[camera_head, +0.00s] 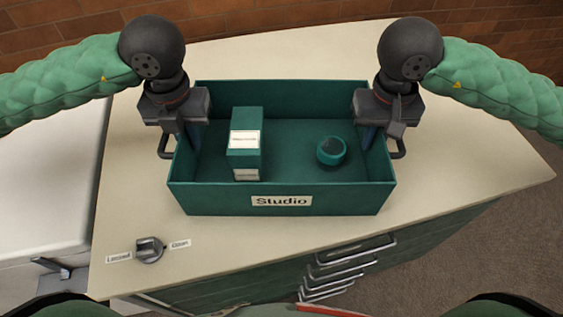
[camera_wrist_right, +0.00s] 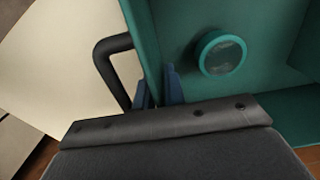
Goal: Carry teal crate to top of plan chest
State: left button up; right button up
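The teal crate (camera_head: 222,200), labelled "Studio", is level over the pale top of the plan chest (camera_head: 450,190); a small gap beneath it cannot be ruled out. Inside it are a teal box (camera_head: 246,118) with white labels and a round teal tin (camera_head: 331,151). My left gripper (camera_head: 185,135) is at the crate's left wall and appears shut on it, its fingertips partly hidden. My right gripper (camera_head: 372,135) is at the right wall; in the right wrist view its blue fingers (camera_wrist_right: 158,95) sit either side of the wall, close against it. A black handle (camera_wrist_right: 104,70) stands outside that wall.
A dark knob (camera_head: 149,249) between two small labels sits on the front left of the chest top. Drawer handles (camera_head: 345,255) line the chest's front. A white surface (camera_head: 45,190) stands at the left. A brick wall (camera_head: 270,15) is behind. The chest top is clear right of the crate.

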pick_arm(q)
jog(key=shift+o, duration=1.1)
pick_arm(e)
jog(key=shift+o, duration=1.1)
pick_arm(q)
notch_tip(320, 180, up, 12)
jog(key=shift+f, duration=0.1)
pick_arm(e)
jog(key=shift+r, duration=0.1)
notch_tip(320, 180, up, 12)
jog(key=shift+f, duration=0.1)
